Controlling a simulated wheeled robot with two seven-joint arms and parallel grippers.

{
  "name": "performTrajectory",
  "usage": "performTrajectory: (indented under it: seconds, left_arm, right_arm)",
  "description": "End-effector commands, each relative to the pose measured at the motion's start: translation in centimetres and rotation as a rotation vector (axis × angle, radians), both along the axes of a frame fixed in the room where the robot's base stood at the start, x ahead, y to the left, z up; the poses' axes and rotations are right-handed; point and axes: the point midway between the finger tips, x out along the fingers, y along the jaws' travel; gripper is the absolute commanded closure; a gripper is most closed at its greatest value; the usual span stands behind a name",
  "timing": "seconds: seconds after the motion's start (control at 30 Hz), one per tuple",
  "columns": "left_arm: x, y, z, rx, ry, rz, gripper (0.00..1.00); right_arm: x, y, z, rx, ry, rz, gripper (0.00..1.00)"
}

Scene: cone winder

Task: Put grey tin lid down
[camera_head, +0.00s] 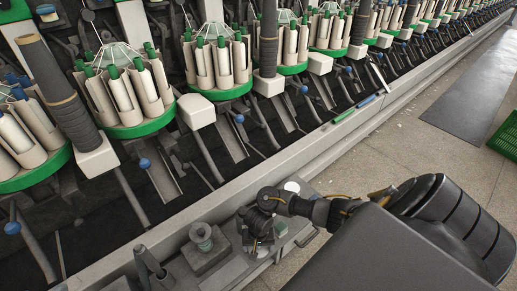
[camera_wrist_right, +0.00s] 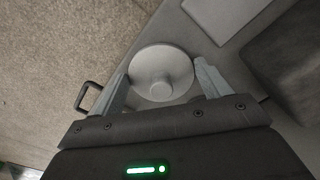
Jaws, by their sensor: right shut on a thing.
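In the head view my right gripper (camera_head: 257,235) points down over the worktop (camera_head: 232,272), and the lid is hard to make out there. My left gripper is not in view.
A grey block (camera_head: 207,253) with a spool (camera_head: 201,234) stands left of my right gripper. A white disc (camera_head: 292,187) lies behind it. A dark handle (camera_wrist_right: 85,97) sticks out from the worktop's edge. The long winder with green bobbin carriers (camera_head: 222,90) runs behind.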

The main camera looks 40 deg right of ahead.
Motion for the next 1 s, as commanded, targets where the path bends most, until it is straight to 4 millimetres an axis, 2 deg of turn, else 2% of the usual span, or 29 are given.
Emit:
performTrajectory:
  seconds: [0.4,0.43,0.57,0.83,1.0]
  left_arm:
    - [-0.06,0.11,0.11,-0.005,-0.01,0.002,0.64]
    - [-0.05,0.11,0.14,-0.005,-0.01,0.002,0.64]
    - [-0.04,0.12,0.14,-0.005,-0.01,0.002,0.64]
    - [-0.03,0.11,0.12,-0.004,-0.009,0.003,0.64]
    - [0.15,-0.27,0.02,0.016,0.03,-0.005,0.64]
  right_arm:
    - [-0.06,-0.01,-0.35,0.0,0.001,0.001,0.46]
    - [-0.03,-0.01,-0.29,0.0,0.001,0.001,0.2]
    - [-0.03,0.0,-0.28,0.001,0.001,0.001,0.03]
    - [-0.01,0.0,-0.24,0.0,0.0,0.001,0.02]
    - [0.01,0.0,0.57,0.001,-0.001,0.0,0.02]
